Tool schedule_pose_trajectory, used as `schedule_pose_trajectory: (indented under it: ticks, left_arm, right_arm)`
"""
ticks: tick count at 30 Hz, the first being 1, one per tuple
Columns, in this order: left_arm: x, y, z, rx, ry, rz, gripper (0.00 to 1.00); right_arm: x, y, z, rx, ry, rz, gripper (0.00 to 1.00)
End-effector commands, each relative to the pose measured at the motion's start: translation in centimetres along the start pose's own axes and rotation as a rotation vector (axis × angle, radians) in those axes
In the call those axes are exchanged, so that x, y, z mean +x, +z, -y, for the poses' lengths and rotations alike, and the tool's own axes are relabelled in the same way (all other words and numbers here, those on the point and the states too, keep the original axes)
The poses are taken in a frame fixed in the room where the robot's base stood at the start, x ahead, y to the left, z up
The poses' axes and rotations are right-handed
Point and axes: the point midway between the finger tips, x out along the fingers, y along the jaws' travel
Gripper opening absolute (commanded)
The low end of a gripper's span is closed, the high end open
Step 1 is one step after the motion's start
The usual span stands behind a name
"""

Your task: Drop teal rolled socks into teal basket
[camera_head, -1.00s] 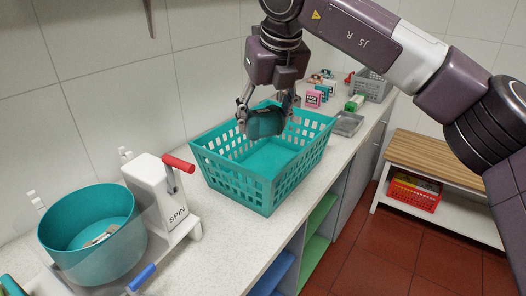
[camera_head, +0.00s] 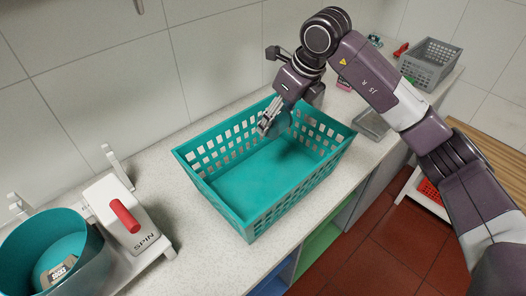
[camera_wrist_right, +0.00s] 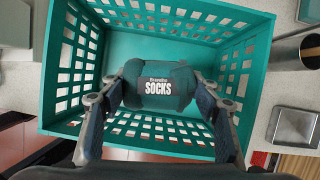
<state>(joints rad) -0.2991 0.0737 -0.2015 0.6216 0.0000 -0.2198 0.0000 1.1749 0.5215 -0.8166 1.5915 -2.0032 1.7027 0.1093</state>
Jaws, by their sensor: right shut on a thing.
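The teal basket (camera_head: 262,222) stands on the pale counter, and its floor is bare in the head view. My right gripper (camera_head: 268,122) is over the basket's far part, pointing down. In the right wrist view my right gripper (camera_wrist_right: 160,98) is shut on the teal rolled socks (camera_wrist_right: 157,88), which carry a "SOCKS" label. The socks are between the two fingers, over the basket (camera_wrist_right: 60,35). In the head view the socks are mostly hidden by the gripper and blend with the basket. My left gripper is not in view.
A white spinner (camera_head: 125,215) with a red handle and a teal bowl (camera_head: 95,262) stands at the left. A grey crate (camera_head: 430,62) and a small metal tray (camera_head: 371,123) are at the back right. The counter's front edge is close to the basket.

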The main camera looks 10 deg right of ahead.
Motion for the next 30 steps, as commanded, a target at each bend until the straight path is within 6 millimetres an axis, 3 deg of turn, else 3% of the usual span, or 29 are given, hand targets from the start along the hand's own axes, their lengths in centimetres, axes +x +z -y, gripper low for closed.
schedule_pose_trajectory:
  ticks: [6, 19, 29, 30]
  left_arm:
    - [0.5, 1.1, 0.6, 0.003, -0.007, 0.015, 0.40]
    - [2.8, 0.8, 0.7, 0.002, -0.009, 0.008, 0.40]
    - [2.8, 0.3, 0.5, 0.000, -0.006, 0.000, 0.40]
    - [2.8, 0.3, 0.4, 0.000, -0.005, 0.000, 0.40]
  right_arm:
    - [1.0, -0.6, 0.1, -0.001, 0.001, 0.000, 0.30]
    - [5.2, -2.3, 0.1, -0.001, 0.002, 0.000, 0.30]
    - [5.5, -2.4, 0.1, -0.001, 0.000, 0.001, 0.30]
    - [5.5, -2.4, 0.1, -0.001, 0.000, 0.001, 0.60]
